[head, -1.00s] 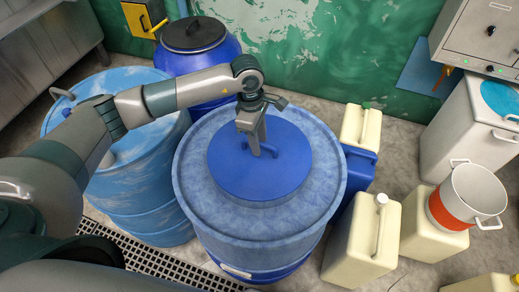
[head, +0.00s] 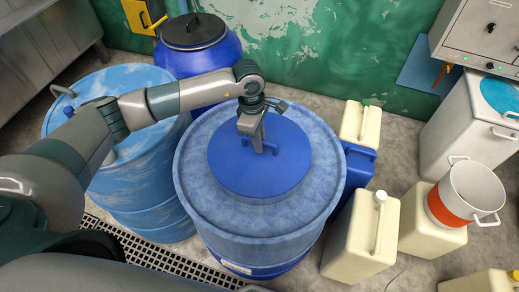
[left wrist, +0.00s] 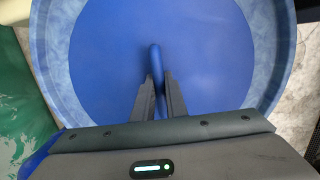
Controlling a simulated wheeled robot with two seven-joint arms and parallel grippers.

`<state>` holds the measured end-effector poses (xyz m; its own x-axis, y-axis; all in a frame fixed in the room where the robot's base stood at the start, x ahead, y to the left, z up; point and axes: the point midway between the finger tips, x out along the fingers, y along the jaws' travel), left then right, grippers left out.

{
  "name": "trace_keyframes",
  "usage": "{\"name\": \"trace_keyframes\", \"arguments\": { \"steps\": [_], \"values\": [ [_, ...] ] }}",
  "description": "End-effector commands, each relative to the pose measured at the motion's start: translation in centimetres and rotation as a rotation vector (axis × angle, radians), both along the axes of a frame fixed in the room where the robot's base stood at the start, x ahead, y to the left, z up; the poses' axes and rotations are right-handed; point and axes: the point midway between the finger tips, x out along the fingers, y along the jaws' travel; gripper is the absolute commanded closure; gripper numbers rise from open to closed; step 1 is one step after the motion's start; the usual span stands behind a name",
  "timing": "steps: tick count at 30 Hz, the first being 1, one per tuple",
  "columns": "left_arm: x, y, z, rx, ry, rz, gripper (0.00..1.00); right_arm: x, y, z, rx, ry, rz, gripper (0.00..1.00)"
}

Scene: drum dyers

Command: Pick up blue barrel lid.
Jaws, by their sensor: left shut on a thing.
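The blue barrel lid (head: 258,172) is a flat, round, darker blue disc with a bar handle. It rests on the top of the large blue barrel (head: 250,235), inside its paler rim. My left gripper (head: 257,147) reaches in from above and is shut on the lid's handle. In the left wrist view the two fingers (left wrist: 160,98) stand on either side of the blue handle (left wrist: 155,60), with the lid (left wrist: 110,50) spread out beneath. I cannot tell whether the lid is raised at all. The right gripper is not in view.
A lighter blue barrel (head: 140,195) stands at left, and a dark-lidded blue barrel (head: 195,65) behind. Cream canisters (head: 362,240) and a pot with an orange band (head: 470,192) are at right. A floor grate (head: 160,262) lies in front.

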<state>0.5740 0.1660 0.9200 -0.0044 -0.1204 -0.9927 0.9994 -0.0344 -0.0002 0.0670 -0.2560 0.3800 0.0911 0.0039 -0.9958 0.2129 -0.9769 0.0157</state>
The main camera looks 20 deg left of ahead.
Motion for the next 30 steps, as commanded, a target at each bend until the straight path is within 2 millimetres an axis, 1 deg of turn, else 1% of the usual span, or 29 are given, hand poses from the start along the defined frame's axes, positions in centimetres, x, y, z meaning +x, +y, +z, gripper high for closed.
{"name": "trace_keyframes", "arguments": {
  "steps": [5,11,14,18,30],
  "values": [
    [0.1,0.0,0.1,-0.001,-0.002,0.0,1.0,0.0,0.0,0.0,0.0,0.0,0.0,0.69],
    [0.1,0.0,0.8,-0.002,-0.002,-0.002,1.0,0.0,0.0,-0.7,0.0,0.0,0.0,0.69],
    [0.2,0.0,1.7,-0.001,-0.005,-0.001,1.0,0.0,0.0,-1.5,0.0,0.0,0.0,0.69],
    [0.2,0.0,3.7,-0.001,-0.006,-0.001,1.0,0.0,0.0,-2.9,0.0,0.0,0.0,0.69],
    [0.7,-7.7,8.3,-0.002,-0.005,-0.004,1.0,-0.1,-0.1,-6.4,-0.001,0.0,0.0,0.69]
  ]
}}
